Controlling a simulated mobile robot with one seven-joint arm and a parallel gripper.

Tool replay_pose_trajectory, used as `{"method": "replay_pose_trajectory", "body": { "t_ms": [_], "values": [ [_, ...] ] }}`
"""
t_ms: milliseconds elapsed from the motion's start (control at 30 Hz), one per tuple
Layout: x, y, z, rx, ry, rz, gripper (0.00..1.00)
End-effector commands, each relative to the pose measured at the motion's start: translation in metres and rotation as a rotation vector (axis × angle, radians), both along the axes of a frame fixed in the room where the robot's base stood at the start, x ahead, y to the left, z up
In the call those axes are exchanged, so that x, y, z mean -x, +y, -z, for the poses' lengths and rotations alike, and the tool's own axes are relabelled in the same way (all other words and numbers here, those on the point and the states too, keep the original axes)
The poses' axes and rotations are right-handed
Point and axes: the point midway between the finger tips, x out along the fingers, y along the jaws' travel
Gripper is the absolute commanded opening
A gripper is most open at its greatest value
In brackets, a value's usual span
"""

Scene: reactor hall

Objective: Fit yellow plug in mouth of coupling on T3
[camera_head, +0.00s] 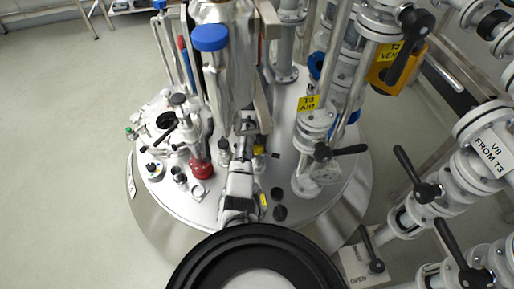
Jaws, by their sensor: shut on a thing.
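T3 is the large steel vessel (180,211) with a round lid full of fittings. My gripper (248,128) is over the middle of the lid, small and partly lost among the metal parts. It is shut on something. A small yellow patch (259,150), which looks like the yellow plug, shows close to it beside dark parts. The exact grip, and whether the plug touches anything, cannot be made out. The coupling's mouth cannot be told apart from the other fittings here.
A tall steel cylinder (230,65) and a blue-capped tube (209,38) rise close to my gripper. A red-based fitting (201,169) stands to the left. The T3 AIR pipe (318,122) and black-handled valves (420,188) crowd the right. The floor (60,150) at left is clear.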

Motion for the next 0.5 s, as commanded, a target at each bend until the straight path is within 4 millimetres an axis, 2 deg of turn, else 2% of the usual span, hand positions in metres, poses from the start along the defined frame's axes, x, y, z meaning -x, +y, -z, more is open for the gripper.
{"method": "replay_pose_trajectory", "body": {
  "t_ms": [100, 133, 300, 500],
  "values": [
    [-0.0002, 0.0000, -0.0002, 0.000, 0.000, 0.000, 0.25],
    [-0.0002, 0.0000, -0.0002, 0.000, 0.000, 0.000, 0.50],
    [-0.0002, 0.0000, -0.0002, 0.000, 0.000, 0.000, 0.72],
    [-0.0002, 0.0000, -0.0001, 0.000, 0.000, 0.000, 0.72]
  ]
}}
